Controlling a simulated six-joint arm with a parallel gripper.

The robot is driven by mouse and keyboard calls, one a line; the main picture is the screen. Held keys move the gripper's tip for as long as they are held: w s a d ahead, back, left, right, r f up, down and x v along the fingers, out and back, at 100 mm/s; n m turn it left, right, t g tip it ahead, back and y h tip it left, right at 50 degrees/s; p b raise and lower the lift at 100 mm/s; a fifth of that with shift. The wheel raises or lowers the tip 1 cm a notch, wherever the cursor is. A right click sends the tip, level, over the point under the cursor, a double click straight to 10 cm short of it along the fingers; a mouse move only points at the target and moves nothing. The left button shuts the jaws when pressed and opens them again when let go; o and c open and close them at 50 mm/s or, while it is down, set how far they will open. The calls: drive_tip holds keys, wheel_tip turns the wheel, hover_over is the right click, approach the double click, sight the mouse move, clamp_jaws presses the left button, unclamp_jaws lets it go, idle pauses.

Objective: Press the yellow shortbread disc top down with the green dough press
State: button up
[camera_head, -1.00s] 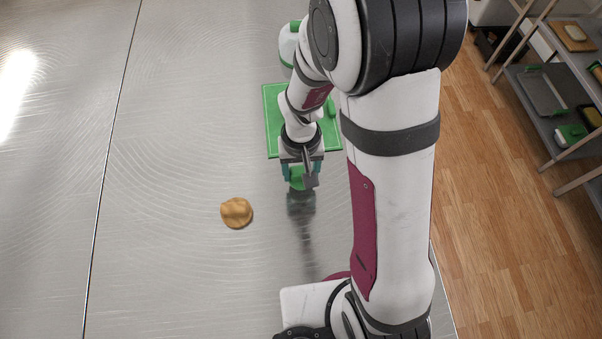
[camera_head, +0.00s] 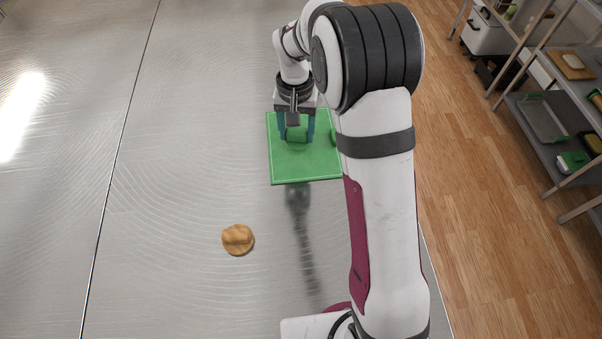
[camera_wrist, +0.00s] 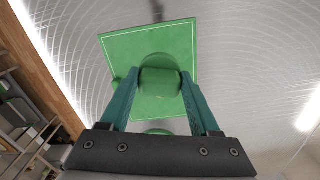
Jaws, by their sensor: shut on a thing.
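The yellow shortbread disc (camera_head: 238,240) lies on the metal table at the lower left of my gripper in the head view. It looks tan and uneven, with a raised ridge on top. My gripper (camera_head: 297,138) has teal fingers and is shut on the green dough press (camera_head: 297,133). In the wrist view the press (camera_wrist: 160,82) sits between the two fingertips, with a rounded top facing the camera. My gripper and the press are over the green mat, apart from the disc. The gap between press and mat cannot be told, and the underside of the press is hidden.
The green mat (camera_head: 305,172) has a pale border line; a small green piece (camera_head: 333,137) shows at its right, partly behind my arm. The metal table (camera_head: 190,150) is clear left of the disc. Shelves (camera_head: 560,100) stand off to the right above the wooden floor.

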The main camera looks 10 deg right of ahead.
drive_tip(key=w+r+m, duration=0.1)
drive_tip(key=w+r, duration=0.1)
drive_tip(key=w, duration=0.4)
drive_tip(key=shift+w+d+r+m, duration=0.15)
drive_tip(key=shift+d+m, duration=0.15)
drive_tip(key=shift+d, duration=0.1)
drive_tip(key=shift+f, duration=2.7)
drive_tip(key=shift+f, duration=1.35)
drive_tip(key=shift+r, duration=1.45)
